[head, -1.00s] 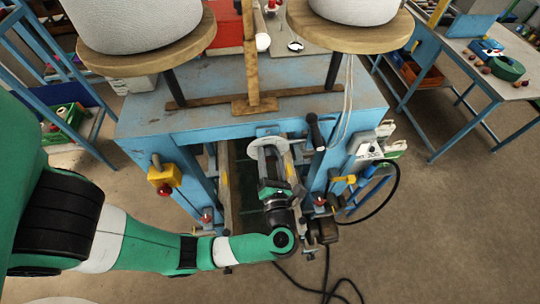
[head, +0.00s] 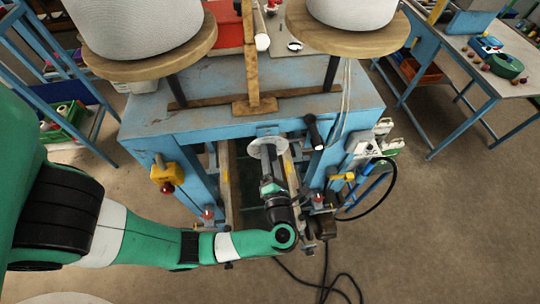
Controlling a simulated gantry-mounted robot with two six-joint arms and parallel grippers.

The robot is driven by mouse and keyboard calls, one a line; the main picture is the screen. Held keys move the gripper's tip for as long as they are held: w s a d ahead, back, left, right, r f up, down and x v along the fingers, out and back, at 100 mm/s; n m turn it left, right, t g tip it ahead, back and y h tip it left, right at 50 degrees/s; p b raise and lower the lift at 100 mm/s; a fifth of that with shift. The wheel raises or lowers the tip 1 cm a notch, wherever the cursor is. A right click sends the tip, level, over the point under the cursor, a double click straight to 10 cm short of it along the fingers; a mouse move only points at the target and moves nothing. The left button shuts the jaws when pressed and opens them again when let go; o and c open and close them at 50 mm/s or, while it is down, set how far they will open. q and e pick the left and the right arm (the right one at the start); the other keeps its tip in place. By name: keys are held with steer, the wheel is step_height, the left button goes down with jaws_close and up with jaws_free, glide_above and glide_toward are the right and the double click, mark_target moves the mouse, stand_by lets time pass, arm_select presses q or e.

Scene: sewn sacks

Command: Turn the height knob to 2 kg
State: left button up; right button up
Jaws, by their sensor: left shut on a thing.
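The height knob shows as a pale grey round disc (head: 255,149) on the front of the blue machine (head: 190,122), below its top edge. My left gripper (head: 269,158) comes up to it from the front and is shut on the knob. The gripper and wrist hide the knob's middle, and its markings are too small to read. My right gripper is not in view.
Two round wooden stands (head: 350,36) bearing big white bobbins rise above the machine. A black handle (head: 314,131) sits right of the knob. A black cable hangs at the right.

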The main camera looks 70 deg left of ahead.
arm_select(q)
steer(key=o, duration=1.4)
steer(key=shift+d, duration=0.1)
steer(key=d+b, duration=0.1)
steer(key=d, duration=0.2)
steer(key=s+d+b, duration=0.1)
steer(key=d, duration=0.3)
steer(key=s+d+b, duration=0.1)
steer(key=d, duration=0.3)
steer(key=shift+s+d+r, duration=0.1)
steer(key=shift+d+r, duration=0.05)
